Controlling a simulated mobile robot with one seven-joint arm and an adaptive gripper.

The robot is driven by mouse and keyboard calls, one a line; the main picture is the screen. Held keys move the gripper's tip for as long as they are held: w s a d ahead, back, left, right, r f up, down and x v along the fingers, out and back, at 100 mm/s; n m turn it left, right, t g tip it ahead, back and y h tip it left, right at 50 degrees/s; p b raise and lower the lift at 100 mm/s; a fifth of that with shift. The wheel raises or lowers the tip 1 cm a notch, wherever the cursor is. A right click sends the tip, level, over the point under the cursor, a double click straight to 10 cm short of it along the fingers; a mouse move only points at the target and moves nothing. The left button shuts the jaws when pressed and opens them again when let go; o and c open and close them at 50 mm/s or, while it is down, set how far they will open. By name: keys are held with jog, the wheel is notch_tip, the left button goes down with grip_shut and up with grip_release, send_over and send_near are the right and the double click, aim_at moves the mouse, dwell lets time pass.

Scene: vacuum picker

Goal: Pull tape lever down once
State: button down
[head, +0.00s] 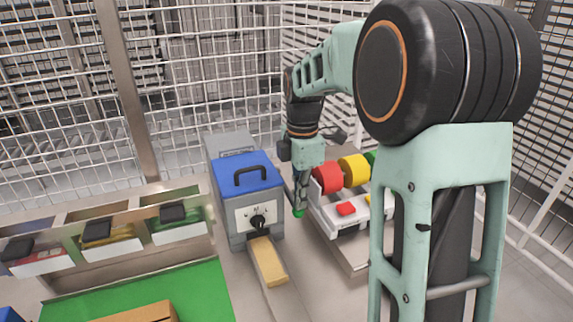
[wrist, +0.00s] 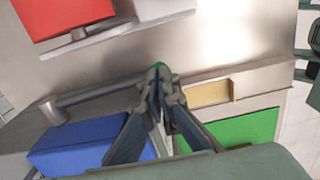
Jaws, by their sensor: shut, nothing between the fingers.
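The tape dispenser (head: 240,210) is a grey box with a blue lid, a black handle and a front dial. A tan tape strip (head: 268,262) comes out of its front. The grey tape lever (wrist: 95,97) runs along the dispenser's side in the wrist view, from a round pivot to a green tip (wrist: 158,66). The green tip also shows in the head view (head: 298,212), just below my gripper (head: 299,198). In the wrist view my gripper's fingers (wrist: 160,78) are shut and empty, over the lever's tip end. They hide part of it; I cannot tell whether they touch.
Red (head: 328,178) and yellow (head: 354,170) rolls stand on a white dispenser (head: 348,221) close to the right of my gripper. Bins (head: 180,232) and a green mat (head: 205,290) lie left. A wire fence (head: 200,75) stands behind.

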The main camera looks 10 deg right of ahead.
jog(key=shift+f, duration=0.1)
jog(key=shift+w+f+b, duration=0.15)
jog(key=shift+f+b, duration=0.6)
jog(key=shift+f, duration=0.9)
jog(key=shift+w+f, duration=0.1)
jog(key=shift+f, duration=0.25)
jog(key=shift+r, duration=0.1)
jog(key=r+p, duration=0.5)
jog(key=r, duration=0.2)
jog(key=shift+s+p, duration=0.2)
jog(key=shift+p, duration=0.15)
